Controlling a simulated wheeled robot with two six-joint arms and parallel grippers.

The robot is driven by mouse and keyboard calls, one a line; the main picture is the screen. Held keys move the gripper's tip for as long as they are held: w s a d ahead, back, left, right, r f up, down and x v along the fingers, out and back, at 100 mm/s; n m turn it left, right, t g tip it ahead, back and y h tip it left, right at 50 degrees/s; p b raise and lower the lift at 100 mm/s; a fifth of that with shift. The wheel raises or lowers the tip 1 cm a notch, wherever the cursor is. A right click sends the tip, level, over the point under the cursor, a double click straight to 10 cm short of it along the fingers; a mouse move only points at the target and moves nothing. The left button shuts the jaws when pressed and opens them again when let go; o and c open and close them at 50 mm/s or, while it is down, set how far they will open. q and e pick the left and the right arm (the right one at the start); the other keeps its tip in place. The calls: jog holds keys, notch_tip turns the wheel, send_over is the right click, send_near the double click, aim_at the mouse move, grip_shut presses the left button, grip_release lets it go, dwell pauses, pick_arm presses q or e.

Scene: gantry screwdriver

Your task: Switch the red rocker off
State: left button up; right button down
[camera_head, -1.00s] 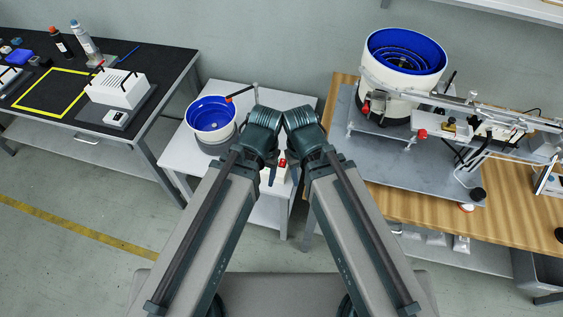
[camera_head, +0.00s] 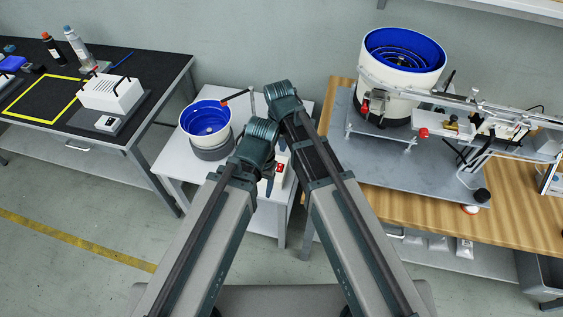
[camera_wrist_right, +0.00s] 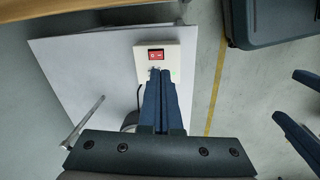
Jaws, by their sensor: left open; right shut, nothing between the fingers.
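The red rocker (camera_wrist_right: 155,54) sits on a small pale switch box (camera_wrist_right: 144,71) on the white table. It also shows small in the head view (camera_head: 280,167). Which side is pressed in, I cannot tell. My right gripper (camera_wrist_right: 161,72) is shut and empty; its fingertips overlap the lower part of the box in the right wrist view, just below the rocker. Whether they touch it, I cannot tell. My left gripper (camera_wrist_right: 286,94) is open and empty, off to the right in that view, apart from the box. In the head view the wrists hide most of both grippers.
A blue-lined bowl (camera_head: 207,118) stands on the white table (camera_head: 174,158) left of my arms. A wooden bench (camera_head: 515,225) with a large bowl feeder (camera_head: 352,98) and rail stands to the right. A black-topped table (camera_head: 160,72) is at left.

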aim_at(282, 164)
jog(key=w, duration=0.1)
jog(key=w+n, duration=0.1)
jog(key=w+a, duration=0.1)
jog(key=shift+f+n, duration=0.3)
jog(key=shift+n, duration=0.1)
jog(key=shift+s, duration=0.1)
jog(key=f+b, duration=0.4)
jog(key=w+f+b, duration=0.1)
jog(key=f+b, duration=0.4)
jog(key=w+f+b, duration=0.1)
jog(key=f+b, duration=0.3)
jog(key=b, duration=0.1)
jog(key=shift+d+f, duration=0.3)
jog(key=shift+f, duration=0.1)
jog(key=shift+w+f, duration=0.1)
jog(key=shift+f, duration=0.15)
jog(key=shift+s, duration=0.2)
